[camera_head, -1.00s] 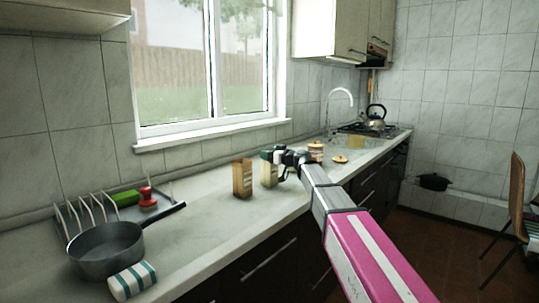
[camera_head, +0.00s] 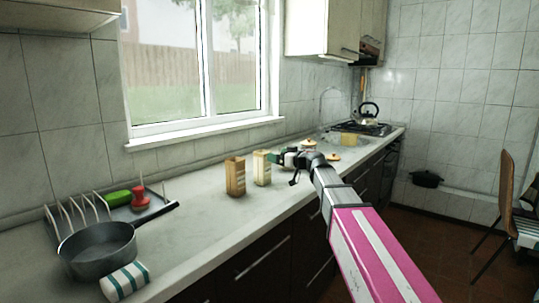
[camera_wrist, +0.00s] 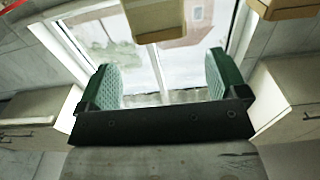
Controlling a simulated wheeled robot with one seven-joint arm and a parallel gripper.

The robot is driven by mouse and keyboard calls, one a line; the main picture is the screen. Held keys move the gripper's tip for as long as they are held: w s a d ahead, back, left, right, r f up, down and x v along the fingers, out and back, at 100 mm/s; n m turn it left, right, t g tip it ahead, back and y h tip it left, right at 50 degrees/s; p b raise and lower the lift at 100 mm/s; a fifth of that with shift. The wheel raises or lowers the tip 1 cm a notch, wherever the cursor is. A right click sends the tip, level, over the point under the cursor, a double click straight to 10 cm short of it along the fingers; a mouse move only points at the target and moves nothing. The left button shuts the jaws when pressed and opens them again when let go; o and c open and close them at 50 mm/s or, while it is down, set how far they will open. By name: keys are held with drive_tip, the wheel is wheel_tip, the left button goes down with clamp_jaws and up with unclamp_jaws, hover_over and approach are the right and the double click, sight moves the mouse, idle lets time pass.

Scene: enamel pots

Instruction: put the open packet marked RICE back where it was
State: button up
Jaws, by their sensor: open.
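Two packets stand upright on the counter below the window: a brown one (camera_head: 235,177) on the left and a paler cream one (camera_head: 262,168) just to its right. Their lettering is too small to read, so I cannot tell which is marked RICE. My gripper (camera_head: 278,156) is just right of the cream packet, its green jaws apart. In the wrist view my gripper (camera_wrist: 165,82) is open with nothing between its pads. A tan packet (camera_wrist: 155,20) shows at the top, beyond the jaws, and part of another (camera_wrist: 283,8) at the upper right.
A jar (camera_head: 308,143) and a round lid (camera_head: 333,156) lie beyond my gripper, near the sink tap. A kettle (camera_head: 369,112) stands on the hob. A grey pan (camera_head: 98,252), a striped cloth roll (camera_head: 125,282) and a dish rack (camera_head: 165,207) are at left. The counter's middle is clear.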

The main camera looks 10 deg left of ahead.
drive_tip(key=shift+v, duration=1.5)
